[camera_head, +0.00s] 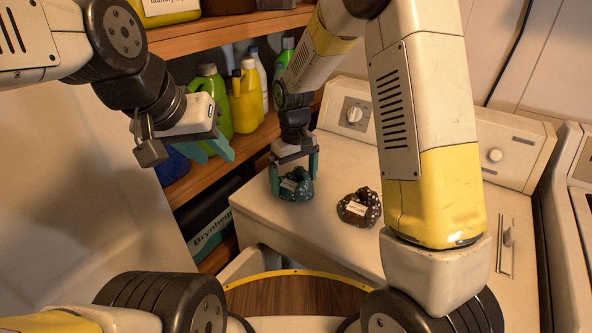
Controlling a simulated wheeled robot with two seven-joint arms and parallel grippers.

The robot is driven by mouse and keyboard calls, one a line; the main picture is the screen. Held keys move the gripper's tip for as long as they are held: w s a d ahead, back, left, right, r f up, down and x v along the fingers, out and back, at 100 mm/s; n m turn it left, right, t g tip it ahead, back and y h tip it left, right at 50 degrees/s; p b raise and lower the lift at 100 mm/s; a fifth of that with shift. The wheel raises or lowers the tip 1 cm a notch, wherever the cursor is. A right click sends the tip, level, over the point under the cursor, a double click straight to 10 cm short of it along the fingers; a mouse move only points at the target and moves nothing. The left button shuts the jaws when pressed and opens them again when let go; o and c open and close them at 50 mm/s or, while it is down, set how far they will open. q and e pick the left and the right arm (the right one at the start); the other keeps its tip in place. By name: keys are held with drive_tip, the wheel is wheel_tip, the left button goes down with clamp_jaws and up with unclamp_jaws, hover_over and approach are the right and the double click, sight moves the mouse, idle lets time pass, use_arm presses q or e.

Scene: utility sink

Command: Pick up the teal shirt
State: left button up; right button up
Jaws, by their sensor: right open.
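The teal shirt (297,187) is a small dotted bundle with a white label, lying on top of the white machine. My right gripper (294,176) points down over it with its teal fingers apart, one on each side of the bundle. Whether the fingers touch the cloth cannot be told. My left gripper (211,149) is at the upper left, away from the shirt, with its teal fingers apart and nothing seen between them.
A brown dotted bundle with a label (360,207) lies right of the teal one on the white machine (330,240). Wooden shelves (190,182) with green and yellow bottles (246,98) stand close behind my grippers. The machine's top front is clear.

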drive_tip(key=shift+f, duration=0.5)
drive_tip(key=shift+c, duration=0.2)
drive_tip(key=c, duration=1.1)
drive_tip(key=shift+r, duration=0.2)
